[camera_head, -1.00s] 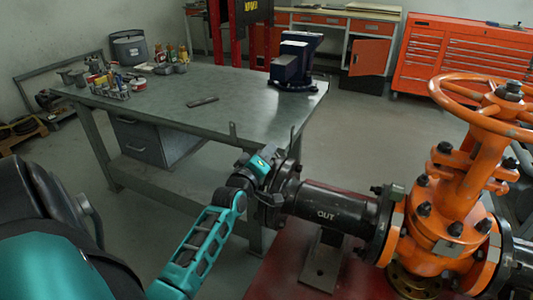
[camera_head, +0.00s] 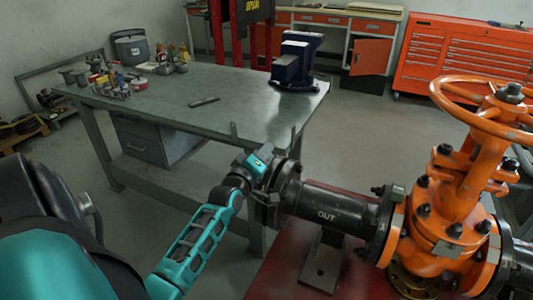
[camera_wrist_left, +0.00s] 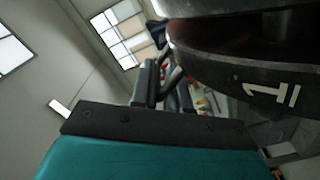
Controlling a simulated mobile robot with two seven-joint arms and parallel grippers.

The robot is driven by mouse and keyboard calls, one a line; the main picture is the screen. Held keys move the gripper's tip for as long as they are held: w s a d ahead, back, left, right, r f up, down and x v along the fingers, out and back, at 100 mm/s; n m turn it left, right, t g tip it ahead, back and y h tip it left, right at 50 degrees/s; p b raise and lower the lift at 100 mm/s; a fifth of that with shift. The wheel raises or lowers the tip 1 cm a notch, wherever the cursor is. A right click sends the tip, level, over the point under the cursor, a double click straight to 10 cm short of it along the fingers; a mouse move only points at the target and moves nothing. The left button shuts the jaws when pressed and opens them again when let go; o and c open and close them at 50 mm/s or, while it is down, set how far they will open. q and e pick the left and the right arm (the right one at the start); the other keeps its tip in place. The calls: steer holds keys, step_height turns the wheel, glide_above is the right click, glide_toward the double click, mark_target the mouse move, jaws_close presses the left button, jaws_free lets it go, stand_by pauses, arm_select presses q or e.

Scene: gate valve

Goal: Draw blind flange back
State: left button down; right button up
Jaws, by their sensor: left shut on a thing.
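The blind flange (camera_head: 282,190) is a dark round plate at the left end of the black pipe marked OUT (camera_head: 325,208). My left gripper (camera_head: 268,172) is at its left side, shut on it. In the left wrist view, a dark disc edge with a white "1" (camera_wrist_left: 268,90) fills the upper right, close above my gripper body. The jaw contact is mostly hidden, and I cannot tell whether a gap lies between plate and pipe flange. My right gripper is not in view.
The orange gate valve (camera_head: 455,190) with its handwheel (camera_head: 485,100) stands right of the pipe. A steel workbench (camera_head: 190,105) with a vise (camera_head: 296,62) and small supplies is behind my arm. A pipe support (camera_head: 322,262) stands on a red base.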

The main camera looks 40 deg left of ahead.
arm_select(q)
steer(key=c, duration=1.4)
jaws_free()
steer(key=shift+a+r, duration=0.25)
steer(key=shift+r, duration=0.1)
steer(key=shift+o, duration=0.8)
steer(key=shift+d+f, duration=0.1)
steer(key=shift+f, duration=0.05)
steer(key=v, duration=1.3)
